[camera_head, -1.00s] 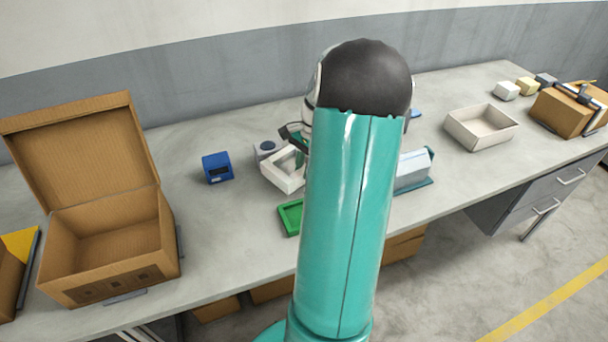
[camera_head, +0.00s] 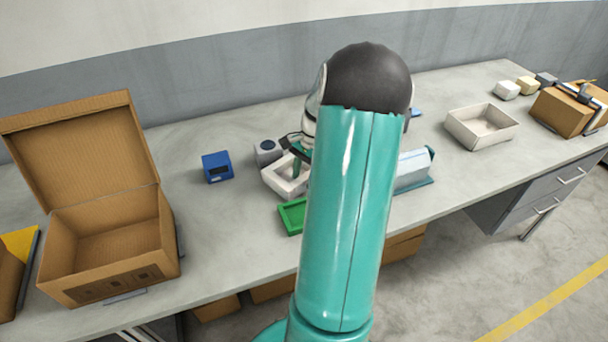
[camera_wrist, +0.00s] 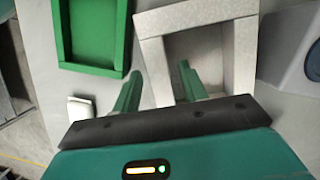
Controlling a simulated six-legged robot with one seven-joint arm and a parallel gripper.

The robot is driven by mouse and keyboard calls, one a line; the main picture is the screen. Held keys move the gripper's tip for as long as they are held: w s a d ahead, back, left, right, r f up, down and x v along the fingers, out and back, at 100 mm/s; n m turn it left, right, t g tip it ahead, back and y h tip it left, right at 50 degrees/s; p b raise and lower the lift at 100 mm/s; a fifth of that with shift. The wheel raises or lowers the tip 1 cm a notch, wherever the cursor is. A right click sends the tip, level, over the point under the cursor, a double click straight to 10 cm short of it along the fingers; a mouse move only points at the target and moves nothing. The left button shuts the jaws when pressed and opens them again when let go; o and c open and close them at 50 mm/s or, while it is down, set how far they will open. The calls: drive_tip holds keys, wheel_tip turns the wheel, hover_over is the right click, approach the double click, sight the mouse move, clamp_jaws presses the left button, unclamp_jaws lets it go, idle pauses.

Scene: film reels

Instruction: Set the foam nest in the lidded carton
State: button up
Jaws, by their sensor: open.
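The foam nest (camera_head: 284,180) is a white, thick-walled square block with a hollow, lying on the bench left of my arm. It also shows in the wrist view (camera_wrist: 245,55), top right of centre. My gripper (camera_wrist: 158,82) is open. One finger lies over the nest's hollow and the other is outside its wall, so the wall shows between them. I cannot tell how deep the fingers reach. In the head view my gripper (camera_head: 299,160) is partly hidden by my arm. The lidded carton (camera_head: 108,246) stands empty at the left with its lid (camera_head: 80,150) raised.
A green tray (camera_head: 292,216) lies just in front of the nest. A grey device (camera_head: 267,151) stands close behind it. A blue box (camera_head: 217,167) sits between nest and carton. A white open tray (camera_head: 482,126) and a brown box (camera_head: 566,110) are at the right.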

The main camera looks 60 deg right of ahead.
drive_tip(key=w+v, duration=0.1)
drive_tip(key=v, duration=1.1)
drive_tip(key=w+a+r+n+h, duration=0.1)
drive_tip(key=w+a+r+n, duration=0.15)
drive_tip(key=a, duration=0.25)
drive_tip(key=w+a+r+n+h, duration=0.1)
drive_tip(key=w+a+r+n, duration=0.15)
drive_tip(key=a, duration=0.35)
drive_tip(key=a+r+n+h, duration=0.1)
drive_tip(key=a+r+n, duration=0.3)
drive_tip(key=a, duration=0.9)
drive_tip(key=s+a+n+t, duration=0.2)
drive_tip(key=s+a+n, duration=0.2)
drive_tip(key=a, duration=0.5)
drive_tip(key=s+a+n+t, duration=0.2)
drive_tip(key=s+a+n, duration=0.2)
drive_tip(key=a, duration=0.5)
drive_tip(key=n, duration=0.2)
drive_tip(key=shift+a+n+t, duration=0.4)
drive_tip(key=shift+o, duration=0.5)
drive_tip(key=shift+s+a+n, duration=0.2)
drive_tip(key=shift+a+n, duration=0.1)
drive_tip(key=shift+a, duration=0.05)
drive_tip(key=shift+w+d+r, duration=0.1)
drive_tip(key=shift+d, duration=0.1)
